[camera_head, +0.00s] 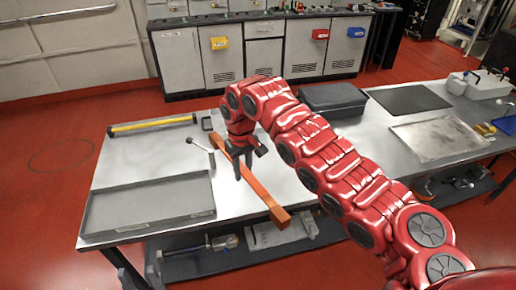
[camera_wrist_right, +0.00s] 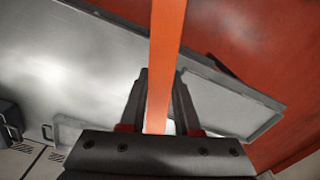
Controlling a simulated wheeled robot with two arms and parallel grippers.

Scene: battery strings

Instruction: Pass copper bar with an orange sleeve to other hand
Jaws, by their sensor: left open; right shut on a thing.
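The copper bar with an orange sleeve (camera_head: 262,194) is a long orange bar, slanting from the middle of the table to past its front edge in the head view. My right gripper (camera_head: 242,167) reaches down from the right arm and is shut on it partway along. In the right wrist view the orange bar (camera_wrist_right: 167,45) runs between the two dark fingers of the right gripper (camera_wrist_right: 158,85). Part of the bar is hidden by the gripper. I cannot tell its exact height above the table. My left gripper is not in view.
A shallow grey tray (camera_head: 92,215) lies on the table at left. A yellow bar (camera_head: 150,124) and a black-handled tool (camera_head: 200,145) lie behind it. A dark case (camera_head: 332,99) and flat plates (camera_head: 437,139) are to the right. Clear tabletop (camera_head: 140,160) lies between the yellow bar and tray.

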